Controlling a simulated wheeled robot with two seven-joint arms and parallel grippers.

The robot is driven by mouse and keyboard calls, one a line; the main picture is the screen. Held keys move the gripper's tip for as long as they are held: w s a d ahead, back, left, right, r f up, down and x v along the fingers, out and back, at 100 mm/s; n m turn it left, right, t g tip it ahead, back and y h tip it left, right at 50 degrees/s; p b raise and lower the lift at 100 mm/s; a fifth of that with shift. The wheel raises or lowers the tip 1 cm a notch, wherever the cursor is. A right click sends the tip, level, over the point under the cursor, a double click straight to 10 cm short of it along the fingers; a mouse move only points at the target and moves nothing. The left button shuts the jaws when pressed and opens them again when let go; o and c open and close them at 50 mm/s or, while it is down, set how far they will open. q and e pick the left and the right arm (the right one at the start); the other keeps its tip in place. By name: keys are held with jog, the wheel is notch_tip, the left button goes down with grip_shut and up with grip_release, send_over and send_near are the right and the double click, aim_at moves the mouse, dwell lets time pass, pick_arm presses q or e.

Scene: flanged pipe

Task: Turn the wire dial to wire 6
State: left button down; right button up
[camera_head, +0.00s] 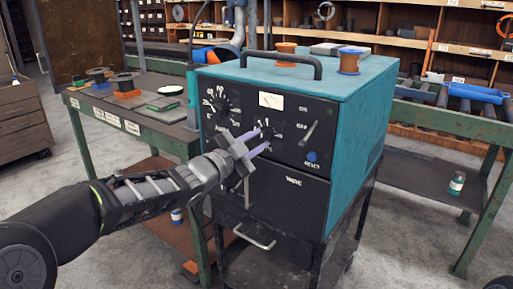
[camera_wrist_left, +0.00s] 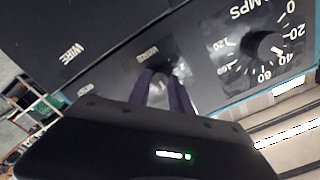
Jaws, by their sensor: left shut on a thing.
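The welding machine (camera_head: 352,140) is a teal box with a black front panel. The wire dial (camera_head: 277,127) is in the middle of that panel, on a worn metallic scale plate. My left gripper (camera_head: 262,139) reaches it from the lower left, with its two purple fingers shut on the dial's knob. My right gripper is not in view.
The amps dial (camera_head: 222,104) sits just left of the wire dial; it also shows in the wrist view (camera_wrist_left: 264,46). A meter (camera_head: 271,100), a lever switch (camera_head: 308,132) and a blue reset button (camera_head: 312,156) are nearby. A green-framed workbench (camera_head: 128,118) stands at left.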

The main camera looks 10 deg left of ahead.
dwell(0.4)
pick_arm(q)
jog(key=c, duration=1.2)
grip_release()
jog(key=v, duration=0.8)
jog(key=shift+w+f, duration=0.1)
